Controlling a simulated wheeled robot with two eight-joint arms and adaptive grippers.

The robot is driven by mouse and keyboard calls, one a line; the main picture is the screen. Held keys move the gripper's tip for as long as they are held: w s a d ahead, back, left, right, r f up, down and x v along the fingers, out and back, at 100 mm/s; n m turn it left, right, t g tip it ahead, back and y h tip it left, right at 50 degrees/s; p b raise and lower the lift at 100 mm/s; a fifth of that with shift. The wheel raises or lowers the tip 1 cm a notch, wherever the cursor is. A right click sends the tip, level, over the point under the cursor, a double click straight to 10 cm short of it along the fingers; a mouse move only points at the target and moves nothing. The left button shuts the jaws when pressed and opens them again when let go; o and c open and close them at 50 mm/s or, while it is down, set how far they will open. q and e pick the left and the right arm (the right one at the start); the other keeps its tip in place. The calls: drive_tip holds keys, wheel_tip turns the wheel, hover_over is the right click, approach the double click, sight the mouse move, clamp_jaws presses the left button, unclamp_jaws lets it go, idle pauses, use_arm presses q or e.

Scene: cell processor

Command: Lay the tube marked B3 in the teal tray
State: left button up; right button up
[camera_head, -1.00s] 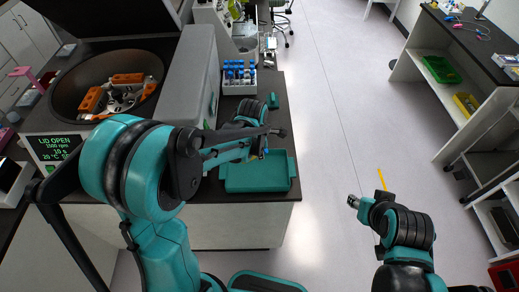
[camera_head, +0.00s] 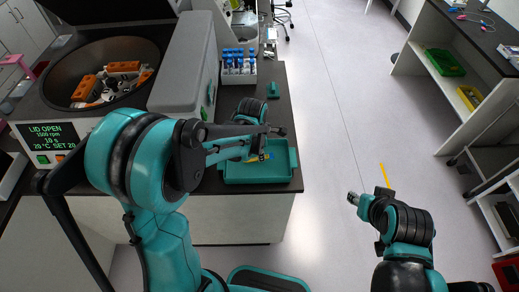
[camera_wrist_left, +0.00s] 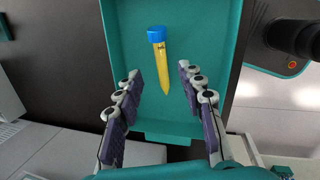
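The teal tray (camera_head: 275,176) lies on the dark bench top near its front edge; it also fills the middle of the left wrist view (camera_wrist_left: 207,50). A tube (camera_wrist_left: 161,66) with a blue cap and yellow contents lies in the tray, cap away from the gripper. Its dark marking is too small to read. In the head view, the tube (camera_head: 258,158) shows only partly under my arm. My left gripper (camera_wrist_left: 160,82) is open over the tray, its fingers on either side of the tube and apart from it. My right gripper (camera_head: 352,198) is over the floor, away from the bench.
A rack (camera_head: 238,68) of blue-capped tubes stands behind the tray, with a small teal object (camera_head: 273,90) nearby. The open centrifuge (camera_head: 110,75) is at left. Shelves with a green tray (camera_head: 444,62) and yellow tray (camera_head: 469,97) stand at right across clear floor.

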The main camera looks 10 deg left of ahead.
use_arm(q)
drive_tip(key=shift+r, duration=0.1)
drive_tip(key=v, duration=1.1)
drive_tip(key=shift+r, duration=0.4)
drive_tip(key=shift+s, duration=0.15)
drive_tip(key=s+a+f+m+t+b, duration=0.1)
drive_tip(key=s+f+m+t+b, duration=0.1)
drive_tip(key=s+f+m+b, duration=0.2)
drive_tip(key=s+a+f+m+t+b, duration=0.2)
drive_tip(key=s+f+m+b, duration=0.3)
drive_tip(key=s+m, duration=0.5)
drive_tip(key=m, duration=0.9)
drive_tip(key=shift+a+t+b, duration=0.25)
drive_tip(key=shift+t+b, duration=0.05)
drive_tip(key=shift+b, duration=0.05)
